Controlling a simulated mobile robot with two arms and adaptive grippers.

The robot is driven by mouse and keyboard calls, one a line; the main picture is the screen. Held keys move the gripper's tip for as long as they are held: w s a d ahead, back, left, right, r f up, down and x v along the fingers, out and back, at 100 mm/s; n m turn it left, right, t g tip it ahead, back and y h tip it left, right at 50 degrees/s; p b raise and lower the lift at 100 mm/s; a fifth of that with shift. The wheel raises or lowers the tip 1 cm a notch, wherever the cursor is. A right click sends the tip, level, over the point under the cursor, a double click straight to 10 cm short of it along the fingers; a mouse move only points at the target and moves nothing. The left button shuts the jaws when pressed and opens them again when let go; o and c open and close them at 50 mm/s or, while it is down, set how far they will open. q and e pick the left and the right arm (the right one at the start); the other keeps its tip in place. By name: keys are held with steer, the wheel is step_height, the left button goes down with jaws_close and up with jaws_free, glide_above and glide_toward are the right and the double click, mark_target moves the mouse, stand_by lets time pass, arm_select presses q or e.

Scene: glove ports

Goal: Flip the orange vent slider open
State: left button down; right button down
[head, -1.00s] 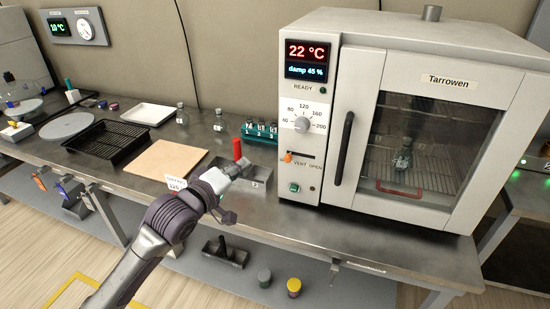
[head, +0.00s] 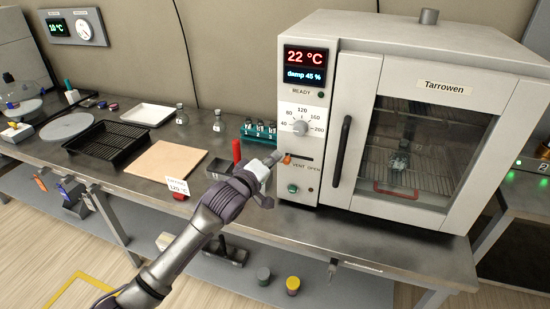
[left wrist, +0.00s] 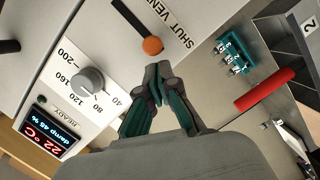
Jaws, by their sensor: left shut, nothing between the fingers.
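The orange vent slider (head: 287,159) is a small round knob on the oven's front panel. It sits at the left end of a dark horizontal slot, with OPEN printed below toward the slot's right. In the left wrist view the knob (left wrist: 152,46) is at the slot end beside the word SHUT. My left gripper (head: 276,157) is shut and empty, just left of the knob. In the left wrist view its fingertips (left wrist: 160,74) are close to the knob; I cannot tell whether they touch. My right gripper is not in view.
The oven (head: 430,50) has a dark vertical door handle (head: 340,150) right of the slot and a temperature dial (head: 300,128) above it. A red cylinder (head: 237,152) and a teal vial rack (head: 262,129) stand to the left. A tan board (head: 165,160) lies farther left.

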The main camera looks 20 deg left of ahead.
mark_target(306, 157)
arm_select(q)
steer(key=shift+d+f, duration=0.15)
steer(key=shift+d, duration=0.1)
steer(key=shift+d, duration=0.2)
steer(key=d+p, duration=0.1)
steer(key=d, duration=0.5)
steer(key=shift+s+p, duration=0.15)
steer(key=shift+p, duration=0.15)
steer(key=shift+a, duration=0.15)
